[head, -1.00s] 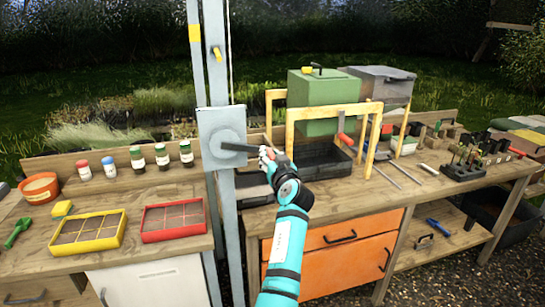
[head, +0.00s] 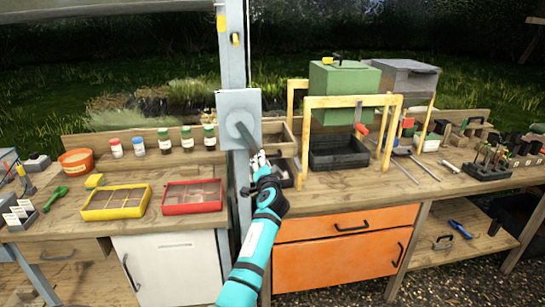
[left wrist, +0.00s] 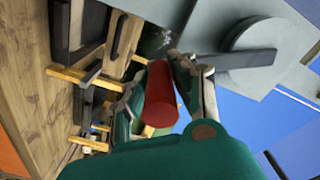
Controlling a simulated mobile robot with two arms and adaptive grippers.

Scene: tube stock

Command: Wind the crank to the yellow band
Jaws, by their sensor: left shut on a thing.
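The crank plate (head: 224,104) is a grey box on a tall grey post, with a round hub and a dark crank arm (head: 247,138). The arm points down and to the right. The hub (left wrist: 265,42) also shows in the left wrist view, at the upper right. My left gripper (head: 260,161) is at the outer end of the arm. In the left wrist view its fingers are closed around the red crank handle (left wrist: 161,100). The yellow band (head: 221,21) is high on the post. A small yellow marker (head: 235,39) sits a little lower, to its right. My right gripper is out of view.
Left of the post, the bench holds a yellow tray (head: 117,214), a red tray (head: 193,208) and several bottles. To the right stand yellow frames (head: 345,101), a black bin (head: 338,165) and a green box (head: 343,92). Orange drawers (head: 335,265) are below.

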